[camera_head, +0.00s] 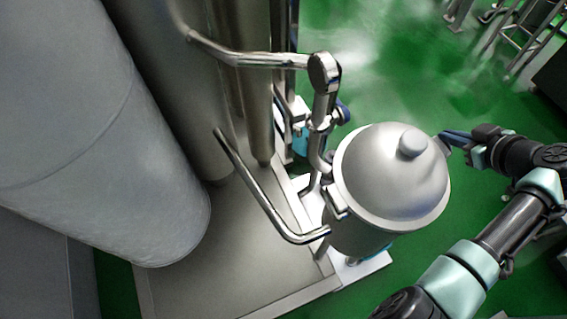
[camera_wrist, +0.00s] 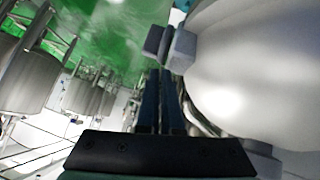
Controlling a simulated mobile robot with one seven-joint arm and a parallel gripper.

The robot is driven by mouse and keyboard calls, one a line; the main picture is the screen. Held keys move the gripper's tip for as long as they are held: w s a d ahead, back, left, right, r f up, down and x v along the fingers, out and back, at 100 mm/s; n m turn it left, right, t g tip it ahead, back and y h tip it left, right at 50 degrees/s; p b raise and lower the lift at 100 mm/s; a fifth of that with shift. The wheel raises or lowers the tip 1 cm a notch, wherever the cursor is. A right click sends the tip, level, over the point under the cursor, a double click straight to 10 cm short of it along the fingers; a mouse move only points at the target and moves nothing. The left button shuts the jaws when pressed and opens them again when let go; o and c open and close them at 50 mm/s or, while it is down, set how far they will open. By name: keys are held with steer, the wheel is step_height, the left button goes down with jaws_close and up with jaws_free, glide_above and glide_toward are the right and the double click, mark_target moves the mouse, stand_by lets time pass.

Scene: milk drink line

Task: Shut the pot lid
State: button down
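The pot (camera_head: 362,240) is a metal cylinder on the right side of the steel stand. Its domed grey lid (camera_head: 385,180) with a round knob (camera_head: 412,143) lies over the top, and I see no clear gap at the near rim. The lid's far side is hidden. My gripper (camera_head: 446,139) is at the lid's right edge. In the wrist view the blue fingers (camera_wrist: 160,92) lie close side by side, with only a thin gap. Small grey blocks (camera_wrist: 182,50) show at their tips beside the pale dome (camera_wrist: 250,70). I cannot tell whether the fingers grip anything.
Bent metal pipes (camera_head: 265,195) run close to the pot's left side. A large grey tank (camera_head: 90,130) fills the left. The green floor (camera_head: 400,50) is open beyond the pot, with metal frames (camera_head: 515,35) at the far right.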

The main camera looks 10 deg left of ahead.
steer(key=shift+s+a+f, duration=0.1)
steer(key=shift+s+f, duration=0.1)
steer(key=shift+f, duration=0.35)
steer(key=v, duration=1.3)
steer(key=shift+w+r+p, duration=0.25)
steer(key=shift+r+p, duration=0.2)
steer(key=shift+r, duration=0.1)
